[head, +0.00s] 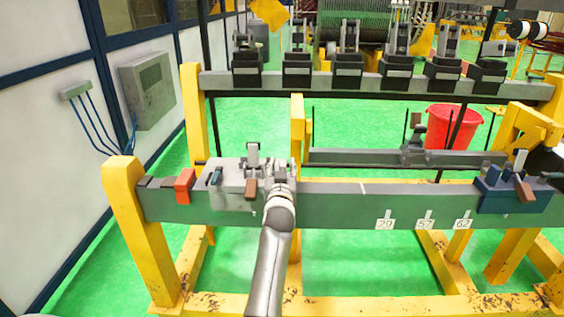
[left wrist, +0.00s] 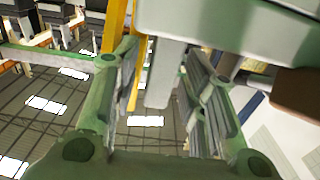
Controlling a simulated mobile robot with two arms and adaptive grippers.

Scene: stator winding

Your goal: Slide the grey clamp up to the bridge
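The grey clamp (head: 228,187) sits on the near beam towards its left end, with an upright lever and a brown handle (head: 251,188). My left gripper (head: 281,172) is at the clamp's right end. In the left wrist view its fingers (left wrist: 165,95) are apart, one on each side of a pale grey post (left wrist: 166,65) below a larger grey body (left wrist: 225,28). Gaps show between post and fingers. A brown block (left wrist: 302,95) is at the right there. I cannot tell which part is the bridge. My right gripper is not in view.
The near beam (head: 335,207) is bare between the grey clamp and a blue clamp (head: 513,198) at right. A red block (head: 185,184) is left of the grey clamp. A yellow post (head: 297,130) stands behind; a red bucket (head: 455,125) is farther back.

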